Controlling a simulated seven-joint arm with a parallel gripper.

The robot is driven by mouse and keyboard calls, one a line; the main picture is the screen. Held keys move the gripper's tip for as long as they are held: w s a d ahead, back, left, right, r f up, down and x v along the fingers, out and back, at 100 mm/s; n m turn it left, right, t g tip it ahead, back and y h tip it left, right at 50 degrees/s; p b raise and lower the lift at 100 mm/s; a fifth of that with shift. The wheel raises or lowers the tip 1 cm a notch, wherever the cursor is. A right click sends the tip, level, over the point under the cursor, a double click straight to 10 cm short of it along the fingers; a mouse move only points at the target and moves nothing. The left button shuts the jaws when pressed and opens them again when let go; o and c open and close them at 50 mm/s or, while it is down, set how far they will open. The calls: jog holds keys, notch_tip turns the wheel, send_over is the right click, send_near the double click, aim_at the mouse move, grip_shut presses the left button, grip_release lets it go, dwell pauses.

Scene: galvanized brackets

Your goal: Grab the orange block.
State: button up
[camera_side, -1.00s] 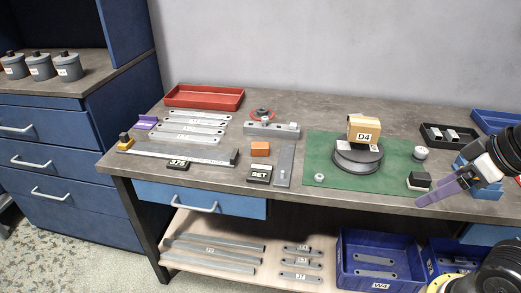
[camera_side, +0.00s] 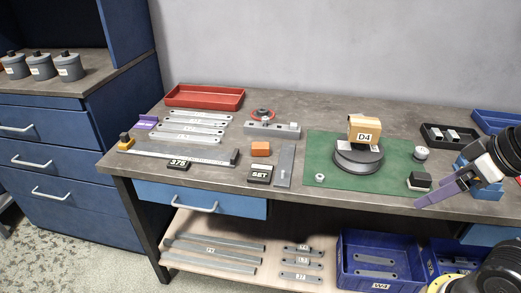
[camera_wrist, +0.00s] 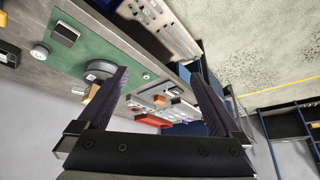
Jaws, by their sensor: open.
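The orange block (camera_side: 260,149) lies on the grey bench top, left of the green mat, just behind the black SET label block (camera_side: 259,173) and left of a flat grey metal bar (camera_side: 284,165). In the wrist view a small orange patch (camera_wrist: 159,100) among the bench items looks like this block, though it is tiny there. My gripper (camera_side: 440,193) is at the right front of the bench in the side view, far to the right of the block. In the wrist view its two dark fingers (camera_wrist: 163,95) are spread apart with nothing between them.
A D4 block (camera_side: 364,129) on a round grey stand (camera_side: 358,158) rises from the green mat (camera_side: 322,147) between my gripper and the block. A grey fixture (camera_side: 272,130) stands behind the block. A red tray (camera_side: 204,96) is at the back left.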

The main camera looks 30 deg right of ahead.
jog(key=w+d+r+m+t+h, duration=0.25)
jog(key=w+r+m, duration=0.25)
jog(key=w+r, duration=0.6)
jog(key=m+g+h, duration=0.1)
jog(key=m+g, duration=0.1)
jog(key=g, duration=0.1)
send_over(261, 145)
jog(key=s+a, duration=0.2)
jog(key=s, duration=0.1)
jog(key=f, duration=2.6)
jog(key=shift+w+a+f, duration=0.15)
jog(key=shift+w+f, duration=0.05)
jog(key=shift+f, duration=0.1)
jog(key=shift+x, duration=3.15)
jog(key=shift+r, duration=0.1)
